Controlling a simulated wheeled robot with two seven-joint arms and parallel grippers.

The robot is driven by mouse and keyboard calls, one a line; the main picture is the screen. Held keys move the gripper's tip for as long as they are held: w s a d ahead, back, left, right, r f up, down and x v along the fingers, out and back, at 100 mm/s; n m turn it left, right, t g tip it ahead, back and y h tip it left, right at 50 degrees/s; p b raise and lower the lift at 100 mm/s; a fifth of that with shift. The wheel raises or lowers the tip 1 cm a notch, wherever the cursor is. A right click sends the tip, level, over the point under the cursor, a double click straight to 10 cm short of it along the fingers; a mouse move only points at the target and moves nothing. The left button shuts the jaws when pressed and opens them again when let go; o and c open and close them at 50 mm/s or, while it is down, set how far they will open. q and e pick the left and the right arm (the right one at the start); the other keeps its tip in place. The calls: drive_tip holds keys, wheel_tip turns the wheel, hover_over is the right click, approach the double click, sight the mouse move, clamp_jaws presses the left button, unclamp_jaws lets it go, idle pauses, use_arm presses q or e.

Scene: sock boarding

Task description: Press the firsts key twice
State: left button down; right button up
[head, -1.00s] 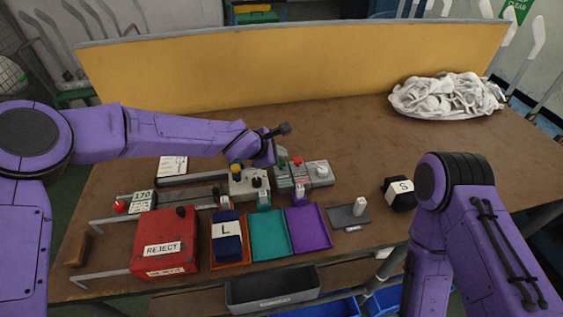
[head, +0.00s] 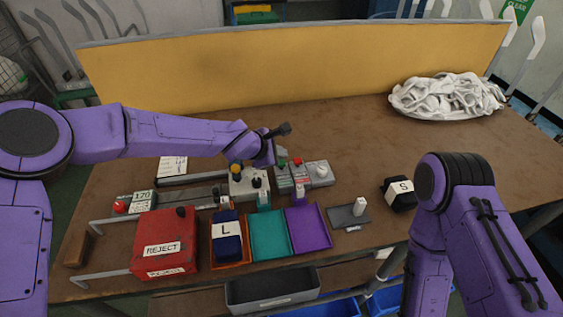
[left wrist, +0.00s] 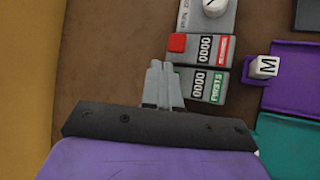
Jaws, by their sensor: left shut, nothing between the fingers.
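The firsts counter (left wrist: 204,87), with a green FIRSTS label and a display reading 0000, shows in the left wrist view. Beside it is a similar counter with a red key (left wrist: 177,43) and a red label, also reading 0000. My left gripper (left wrist: 160,68) is shut and empty, its fingertips at the key end of the firsts counter. The fingers hide the firsts key there, so I cannot tell whether they touch it. In the head view my left gripper is mostly hidden behind its wrist, at the counters (head: 293,178). My right gripper is out of view.
A red reject box (head: 165,240), a teal tray (head: 268,235) and a purple tray (head: 308,230) stand along the front. A dark L bundle (head: 228,238) lies in an orange tray.

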use_arm(q)
drive_tip(key=shift+f, duration=0.1)
idle(0.3)
drive_tip(key=shift+f, duration=0.35)
drive_tip(key=shift+f+b, duration=0.65)
drive_tip(key=shift+b, duration=0.1)
idle(0.6)
drive_tip(key=shift+r, duration=0.1)
drive_tip(key=shift+r+p, duration=1)
drive_tip(key=shift+p, duration=0.25)
wheel_tip(320, 180, up, 5)
drive_tip(key=p, duration=0.5)
drive_tip(key=shift+r+p, duration=0.1)
drive_tip(key=shift+p, duration=0.2)
